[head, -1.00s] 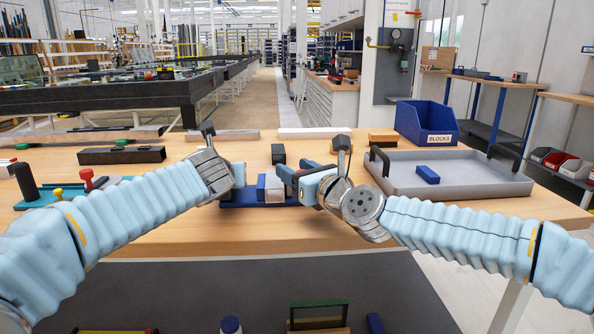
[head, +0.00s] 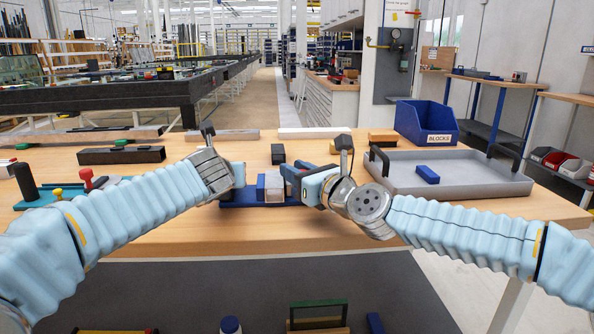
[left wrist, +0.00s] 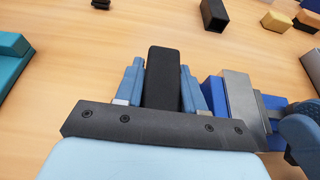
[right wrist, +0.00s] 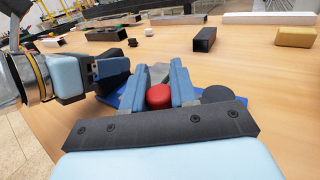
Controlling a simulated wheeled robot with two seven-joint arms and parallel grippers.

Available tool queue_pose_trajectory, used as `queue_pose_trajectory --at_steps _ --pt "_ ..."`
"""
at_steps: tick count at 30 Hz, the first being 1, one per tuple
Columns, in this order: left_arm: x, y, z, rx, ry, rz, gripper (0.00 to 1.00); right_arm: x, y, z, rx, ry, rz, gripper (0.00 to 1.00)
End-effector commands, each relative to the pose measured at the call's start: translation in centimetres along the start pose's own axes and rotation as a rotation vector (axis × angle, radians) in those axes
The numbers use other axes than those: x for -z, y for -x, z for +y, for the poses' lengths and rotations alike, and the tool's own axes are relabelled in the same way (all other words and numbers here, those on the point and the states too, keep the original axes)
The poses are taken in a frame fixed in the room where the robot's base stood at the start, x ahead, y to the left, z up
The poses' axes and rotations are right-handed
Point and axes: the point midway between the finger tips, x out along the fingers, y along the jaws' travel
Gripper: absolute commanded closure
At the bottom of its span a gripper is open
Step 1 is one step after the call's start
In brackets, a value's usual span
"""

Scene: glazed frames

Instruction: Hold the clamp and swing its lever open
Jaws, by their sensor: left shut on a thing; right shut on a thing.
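The clamp's blue base (head: 238,198) sits on the wooden table between my grippers in the head view, with a pale block (head: 274,187) on it. My left gripper (left wrist: 162,85) is shut on a black upright part (left wrist: 163,70), seen between its fingers in the left wrist view. My right gripper (right wrist: 159,90) comes in from the right and is shut on a red knob (right wrist: 159,97) in the right wrist view. A dark round piece (right wrist: 217,94) shows beside its right finger. The lever below the knob is hidden by the fingers.
A grey tray (head: 480,181) with a blue block stands right, before a blue bin (head: 428,125). A small black block (head: 278,154) stands behind the clamp. A long dark bar (head: 121,155) and a teal fixture (head: 40,201) are left. The front table strip is clear.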

Motion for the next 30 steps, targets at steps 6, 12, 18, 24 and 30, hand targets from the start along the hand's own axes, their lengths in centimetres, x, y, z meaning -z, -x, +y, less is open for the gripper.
queue_pose_trajectory --at_steps 6,12,18,24,30 --pt "0.4 -0.2 0.0 -0.003 -0.002 0.006 1.00 0.3 0.9 -0.4 -0.135 -0.011 0.007 1.00" --pt "0.3 -0.2 0.1 -0.003 -0.001 0.007 1.00 0.1 2.1 -0.9 -0.314 -0.007 0.001 1.00" --pt "0.4 -0.2 0.1 -0.004 -0.001 0.007 1.00 -0.1 3.0 -1.5 -0.497 -0.003 -0.005 1.00" --pt "0.4 -0.2 0.1 -0.004 -0.002 0.007 1.00 -0.2 3.7 -2.1 -0.657 -0.001 -0.006 1.00" --pt "0.4 -0.2 0.1 -0.005 -0.002 0.008 1.00 -0.2 4.2 -2.6 -0.777 0.000 -0.007 1.00"
